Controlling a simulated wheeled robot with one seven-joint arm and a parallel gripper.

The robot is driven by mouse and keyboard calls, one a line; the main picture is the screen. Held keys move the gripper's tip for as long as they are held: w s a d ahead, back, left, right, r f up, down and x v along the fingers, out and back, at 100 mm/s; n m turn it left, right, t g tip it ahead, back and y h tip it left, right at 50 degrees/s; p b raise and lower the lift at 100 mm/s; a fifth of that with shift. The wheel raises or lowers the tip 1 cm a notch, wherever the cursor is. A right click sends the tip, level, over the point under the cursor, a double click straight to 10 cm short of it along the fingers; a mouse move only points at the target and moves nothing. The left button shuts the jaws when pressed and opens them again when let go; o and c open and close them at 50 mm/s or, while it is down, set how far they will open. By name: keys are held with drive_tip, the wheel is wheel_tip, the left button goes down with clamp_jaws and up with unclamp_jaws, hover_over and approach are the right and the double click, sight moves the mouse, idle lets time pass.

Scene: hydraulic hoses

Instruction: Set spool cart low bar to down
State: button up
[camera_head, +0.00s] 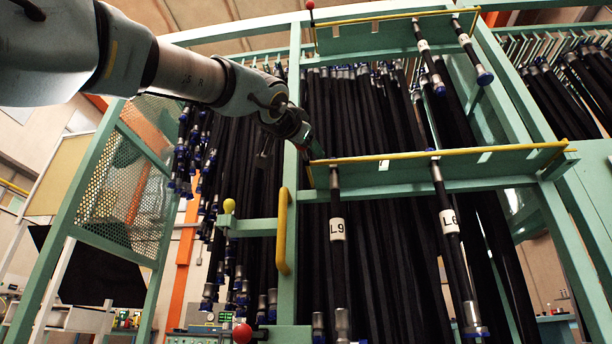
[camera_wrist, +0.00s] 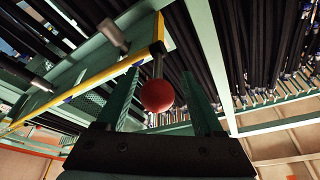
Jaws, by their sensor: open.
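The lower yellow-edged bar (camera_head: 440,153) of the green spool cart runs across the middle of the head view, with hoses labelled L9 (camera_head: 337,229) and L6 (camera_head: 449,220) at it. In the wrist view its yellow edge (camera_wrist: 85,88) slants across the upper left. A red ball knob (camera_wrist: 157,95) on a short metal stem stands at the bar's near end. My gripper (camera_head: 306,140) is at the bar's left end. In the wrist view my gripper (camera_wrist: 161,74) is open, with the knob between its two green fingers and a gap visible on both sides.
A similar upper bar (camera_head: 395,35) has its own red knob (camera_head: 310,4) at its left end. A green post with a yellow handle (camera_head: 282,231) stands below my gripper. Black hoses hang densely behind. A mesh panel (camera_head: 118,200) stands at left.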

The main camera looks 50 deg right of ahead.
drive_tip(key=v, duration=1)
drive_tip(key=shift+a, duration=0.35)
drive_tip(key=shift+s+f, duration=0.1)
